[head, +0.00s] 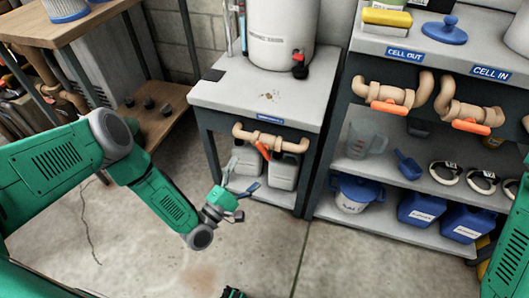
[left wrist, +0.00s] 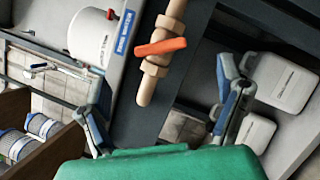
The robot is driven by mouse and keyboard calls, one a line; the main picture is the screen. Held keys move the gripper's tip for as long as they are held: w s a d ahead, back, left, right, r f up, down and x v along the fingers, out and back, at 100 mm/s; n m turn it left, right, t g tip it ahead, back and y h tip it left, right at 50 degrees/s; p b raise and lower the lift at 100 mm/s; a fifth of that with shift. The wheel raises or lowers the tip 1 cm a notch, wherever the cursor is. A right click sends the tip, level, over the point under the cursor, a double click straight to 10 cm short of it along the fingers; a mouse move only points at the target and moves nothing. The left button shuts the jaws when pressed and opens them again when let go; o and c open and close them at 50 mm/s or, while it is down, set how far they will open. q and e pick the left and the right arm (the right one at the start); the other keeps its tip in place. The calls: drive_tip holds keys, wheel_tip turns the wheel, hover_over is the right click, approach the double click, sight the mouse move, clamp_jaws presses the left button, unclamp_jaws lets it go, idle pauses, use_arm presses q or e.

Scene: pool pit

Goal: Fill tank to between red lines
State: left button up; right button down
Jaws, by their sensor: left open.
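A white tank (head: 280,32) stands on a grey stand (head: 226,91); its top is cut off and no red lines are readable. A clear upright tube (head: 229,28) is beside it. A tan pipe (head: 291,145) with an orange valve handle (head: 263,150) runs under the stand's front edge. In the left wrist view the tank (left wrist: 92,36) is at upper left and the orange handle (left wrist: 161,47) lies ahead, between the spread fingers. My left gripper (head: 243,177) is open and empty, in front of the stand, apart from the handle. My right gripper is out of view.
White jugs (head: 283,170) stand on the stand's lower shelf. At right, a shelf unit (head: 400,177) holds a clear jug (head: 366,144), blue containers and two more orange-handled valves (head: 389,107). A wooden bench (head: 60,35) is at left. The concrete floor between is clear.

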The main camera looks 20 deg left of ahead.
sight(263, 153)
use_arm(q)
drive_tip(key=b+x, duration=0.1)
drive_tip(key=x, duration=0.8)
drive_tip(key=shift+w+b, duration=0.1)
drive_tip(key=shift+b, duration=0.2)
drive_tip(key=c, duration=1.1)
